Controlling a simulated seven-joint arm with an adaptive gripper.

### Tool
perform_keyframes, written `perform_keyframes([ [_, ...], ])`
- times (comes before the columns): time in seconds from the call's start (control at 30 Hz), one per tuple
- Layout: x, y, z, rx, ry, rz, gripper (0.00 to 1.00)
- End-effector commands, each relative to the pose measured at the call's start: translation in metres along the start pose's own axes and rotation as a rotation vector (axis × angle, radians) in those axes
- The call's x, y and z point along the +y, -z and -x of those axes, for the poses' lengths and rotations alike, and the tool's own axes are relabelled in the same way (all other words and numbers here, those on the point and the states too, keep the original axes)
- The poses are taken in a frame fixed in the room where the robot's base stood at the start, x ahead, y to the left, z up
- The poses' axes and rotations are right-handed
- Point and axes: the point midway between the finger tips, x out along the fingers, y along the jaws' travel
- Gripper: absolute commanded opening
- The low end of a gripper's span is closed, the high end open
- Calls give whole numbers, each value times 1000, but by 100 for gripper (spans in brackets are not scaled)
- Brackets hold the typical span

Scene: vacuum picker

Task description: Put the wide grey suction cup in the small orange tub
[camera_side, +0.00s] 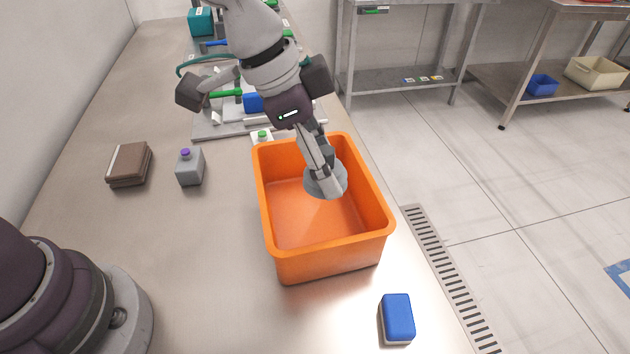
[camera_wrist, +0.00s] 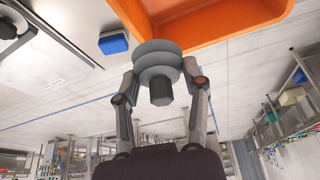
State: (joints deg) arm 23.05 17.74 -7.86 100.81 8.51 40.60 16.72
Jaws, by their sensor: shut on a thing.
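The wide grey suction cup (camera_side: 338,179) is held between the fingers of my gripper (camera_side: 326,170). In the side view it is over the opening of the orange tub (camera_side: 262,205), near the tub's far right part. In the wrist view the cup (camera_wrist: 158,55) shows as stacked grey discs with a dark stub, and both fingers of my gripper (camera_wrist: 160,88) close on its sides. The tub (camera_wrist: 225,30) fills the top of that view. I cannot tell the exact height of the cup above the tub floor, which looks empty where it shows.
A blue-topped sponge (camera_side: 397,317) lies near the tub's front right. A grey bottle with a purple cap (camera_side: 190,167) and a brown block (camera_side: 129,164) stand to the left. A board with fittings (camera_side: 205,128) lies behind the tub.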

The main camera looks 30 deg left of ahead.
Motion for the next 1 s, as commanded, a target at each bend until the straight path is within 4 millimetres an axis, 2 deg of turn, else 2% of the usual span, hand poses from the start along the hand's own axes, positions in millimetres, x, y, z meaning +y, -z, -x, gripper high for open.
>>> perform_keyframes([
  [0.03,-15,0,-1,1,13,33,26],
  [0.1,-32,0,-1,0,27,67,26],
  [0.3,-72,-6,-1,1,59,145,26],
  [0.5,-70,-19,-33,-3,54,141,26],
  [0.67,-70,-26,-52,-3,55,141,26],
  [0.8,-69,-40,-84,-5,53,142,26],
  [1.0,-69,-54,-118,-4,54,141,26],
])
